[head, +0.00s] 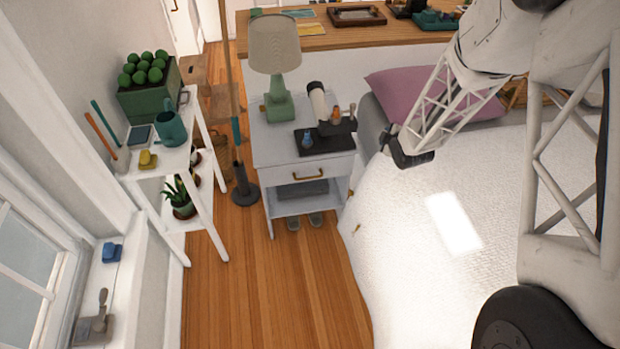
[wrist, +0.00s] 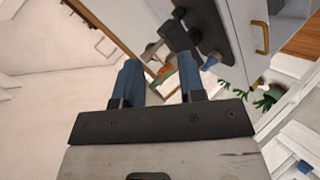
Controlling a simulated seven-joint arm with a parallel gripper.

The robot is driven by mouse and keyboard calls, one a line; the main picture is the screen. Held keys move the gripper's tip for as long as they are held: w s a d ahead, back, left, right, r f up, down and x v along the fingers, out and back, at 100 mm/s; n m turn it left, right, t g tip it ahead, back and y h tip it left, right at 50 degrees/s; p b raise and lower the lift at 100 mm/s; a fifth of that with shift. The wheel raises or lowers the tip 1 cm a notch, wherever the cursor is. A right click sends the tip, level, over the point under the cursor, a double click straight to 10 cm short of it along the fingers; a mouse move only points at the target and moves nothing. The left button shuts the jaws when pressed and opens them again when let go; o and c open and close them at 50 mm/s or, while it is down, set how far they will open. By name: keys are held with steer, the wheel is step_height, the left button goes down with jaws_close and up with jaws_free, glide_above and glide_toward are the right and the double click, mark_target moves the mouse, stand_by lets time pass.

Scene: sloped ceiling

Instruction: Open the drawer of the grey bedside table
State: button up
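The grey bedside table (head: 269,190) stands beside the bed in the head view. Its single drawer (head: 285,178) looks shut, with a brass handle (head: 308,176) on its front. In the wrist view the table appears tilted at the upper right, with the drawer handle (wrist: 262,38) near the right edge. My gripper (head: 388,145) is to the right of the table, above the bed, apart from the handle. In the wrist view its two blue fingers (wrist: 160,76) are spread apart, with nothing held between them.
On the table stand a lamp (head: 274,48) and a black tray (head: 340,146) holding a telescope-like object (head: 317,101). A white plant shelf (head: 205,160) is at left, the bed (head: 410,215) at right. The wooden floor (head: 280,290) before the table is mostly clear.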

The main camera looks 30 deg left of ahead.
steer(key=s+a+f+n+g+y, duration=0.1)
steer(key=s+a+f+n+y, duration=0.1)
steer(key=a+f, duration=0.45)
steer(key=s+a+f+n+y, duration=0.2)
steer(key=a+f+n, duration=0.1)
steer(key=a+f, duration=0.3)
steer(key=n+g+y, duration=0.2)
steer(key=n+y, duration=0.1)
steer(key=n, duration=0.1)
glide_toward(310, 177)
steer(key=shift+f+x, duration=0.25)
steer(key=shift+x, duration=1)
steer(key=shift+s, duration=0.1)
steer(key=shift+a, duration=0.1)
steer(key=shift+x, duration=3.8)
jaws_close()
